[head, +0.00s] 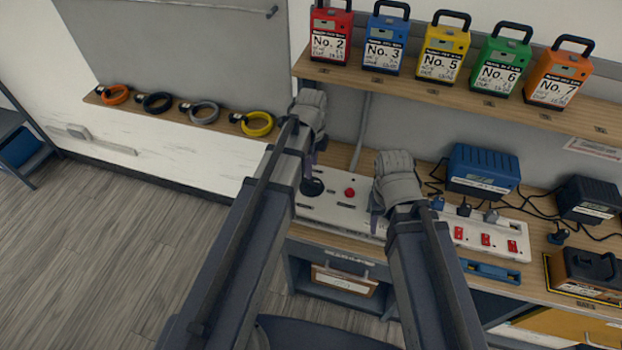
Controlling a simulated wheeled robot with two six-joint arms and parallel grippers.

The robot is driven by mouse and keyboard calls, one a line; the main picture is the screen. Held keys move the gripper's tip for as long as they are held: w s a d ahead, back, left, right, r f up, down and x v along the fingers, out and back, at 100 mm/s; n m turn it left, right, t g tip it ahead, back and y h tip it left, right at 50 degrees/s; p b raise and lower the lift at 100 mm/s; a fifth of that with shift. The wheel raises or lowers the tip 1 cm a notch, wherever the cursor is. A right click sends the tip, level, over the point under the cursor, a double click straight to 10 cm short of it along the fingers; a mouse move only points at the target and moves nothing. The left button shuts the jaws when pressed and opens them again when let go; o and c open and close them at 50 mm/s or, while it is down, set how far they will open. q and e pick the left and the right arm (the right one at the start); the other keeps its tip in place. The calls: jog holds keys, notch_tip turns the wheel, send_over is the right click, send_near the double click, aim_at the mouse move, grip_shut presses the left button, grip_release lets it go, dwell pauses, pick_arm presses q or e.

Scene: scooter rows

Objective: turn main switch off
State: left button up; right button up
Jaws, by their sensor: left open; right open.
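A white control panel (335,212) lies on the bench, with a round black knob (312,186) and a red button (349,193). Which of these is the main switch I cannot tell; the labels are too small to read. My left gripper (312,160) is open, above and just behind the black knob in the picture, and seems empty. My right gripper (375,218) is open over the right part of the panel, right of the red button. Its wrist hides part of the panel, and whether the fingers touch it is unclear.
A white power strip (512,250) with several red switches and plugs lies right of the panel. A blue charger (484,171) and black charger (590,200) stand behind it. Several numbered battery packs (443,52) stand on the upper shelf (400,86). Floor at left is clear.

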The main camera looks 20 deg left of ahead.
aim_at(312, 180)
pick_arm(q)
notch_tip(312, 180, down, 7)
jog(key=b, duration=0.6)
jog(key=shift+r, duration=0.2)
jog(key=shift+c, duration=0.3)
grip_shut()
